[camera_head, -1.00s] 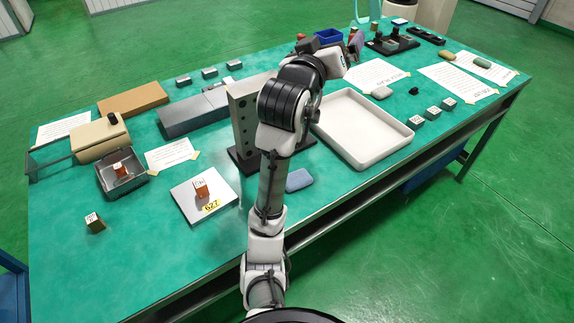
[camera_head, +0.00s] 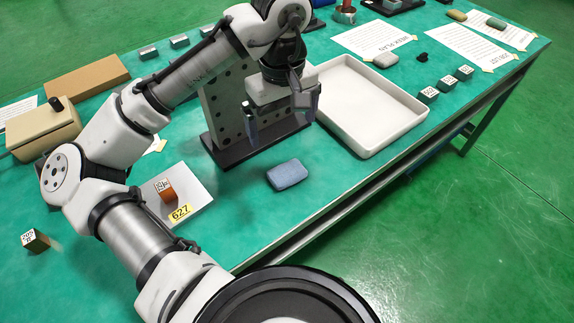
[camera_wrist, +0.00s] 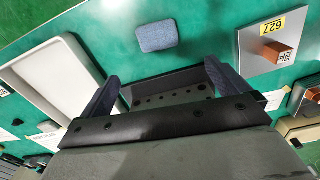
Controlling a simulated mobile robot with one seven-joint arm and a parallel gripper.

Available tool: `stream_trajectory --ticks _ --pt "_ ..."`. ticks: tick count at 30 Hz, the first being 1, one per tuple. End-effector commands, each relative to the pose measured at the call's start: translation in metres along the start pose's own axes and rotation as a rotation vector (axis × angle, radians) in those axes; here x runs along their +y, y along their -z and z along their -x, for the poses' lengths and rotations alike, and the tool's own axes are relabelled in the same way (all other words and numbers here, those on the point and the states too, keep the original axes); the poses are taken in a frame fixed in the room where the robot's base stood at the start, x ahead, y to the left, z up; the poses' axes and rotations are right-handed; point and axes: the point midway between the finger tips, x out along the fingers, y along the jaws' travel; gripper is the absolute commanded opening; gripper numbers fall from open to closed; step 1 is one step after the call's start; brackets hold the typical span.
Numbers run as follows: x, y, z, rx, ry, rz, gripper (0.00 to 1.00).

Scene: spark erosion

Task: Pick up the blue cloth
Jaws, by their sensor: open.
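The blue cloth (camera_head: 287,174) is a small, folded, rounded pad lying flat on the green table top, in front of the dark-based upright plate. It also shows in the wrist view (camera_wrist: 156,36), at the top middle, beyond my fingertips. My gripper (camera_head: 282,112) hangs above the table by the upright plate, behind and above the cloth. In the wrist view my gripper (camera_wrist: 160,82) has its two fingers spread wide with nothing between them. The cloth is fully visible and apart from the gripper.
An upright holed plate (camera_head: 228,110) stands just behind the cloth. A white tray (camera_head: 368,108) lies to the right. A metal plate (camera_head: 198,207) with an orange-brown block (camera_head: 166,190) and a 627 label lies left. The table around the cloth is bare.

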Motion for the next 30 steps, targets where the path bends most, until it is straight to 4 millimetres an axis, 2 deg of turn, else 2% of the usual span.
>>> stream_trajectory --ticks 5,12,21,30 --pt "-0.001 -0.001 -0.022 -0.007 0.003 0.002 1.0" --pt "0.0 -0.001 -0.068 -0.006 0.001 0.0 1.0" --pt "0.001 0.0 -0.093 -0.003 0.0 0.001 1.0" --pt "0.003 0.001 -0.133 -0.003 0.001 0.0 1.0"
